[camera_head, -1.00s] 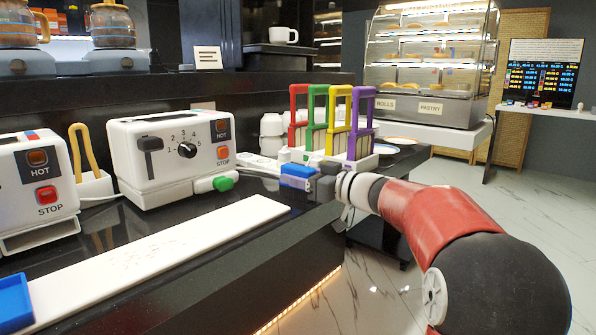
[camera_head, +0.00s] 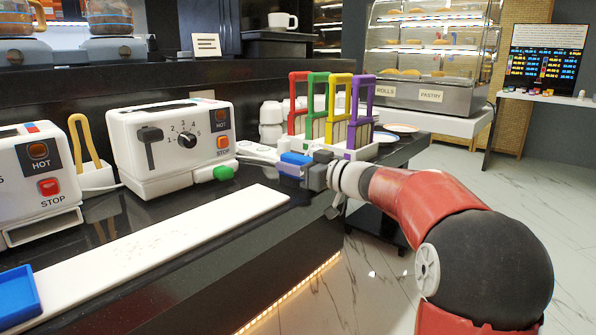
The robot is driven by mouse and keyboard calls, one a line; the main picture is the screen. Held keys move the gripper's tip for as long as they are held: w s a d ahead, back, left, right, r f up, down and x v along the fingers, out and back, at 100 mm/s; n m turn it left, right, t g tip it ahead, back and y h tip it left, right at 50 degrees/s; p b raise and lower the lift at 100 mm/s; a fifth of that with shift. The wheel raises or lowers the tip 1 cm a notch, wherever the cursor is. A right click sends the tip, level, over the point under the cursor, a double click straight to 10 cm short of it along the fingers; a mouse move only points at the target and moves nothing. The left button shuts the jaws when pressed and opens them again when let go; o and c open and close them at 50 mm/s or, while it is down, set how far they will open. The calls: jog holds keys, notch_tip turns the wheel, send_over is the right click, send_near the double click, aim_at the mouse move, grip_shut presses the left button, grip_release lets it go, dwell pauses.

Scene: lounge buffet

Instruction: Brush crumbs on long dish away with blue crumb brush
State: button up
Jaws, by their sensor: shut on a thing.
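The long dish (camera_head: 225,213) is a white, narrow, flat board lying on the black counter. It runs from the lower left to the middle of the view. Faint small crumbs (camera_head: 155,244) are scattered over its middle. My gripper (camera_head: 306,172) is shut on the blue crumb brush (camera_head: 295,158), just beyond the right end of the dish and apart from the crumbs. Only the brush's blue part shows clearly; its bristles cannot be made out. A blue tray (camera_head: 18,296) sits at the left end of the dish.
A rack of coloured frames (camera_head: 332,110) is close behind my gripper. The counter's front edge drops to open floor.

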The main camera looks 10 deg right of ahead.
jog(key=shift+r+p, duration=0.45)
jog(key=shift+r, duration=2.1)
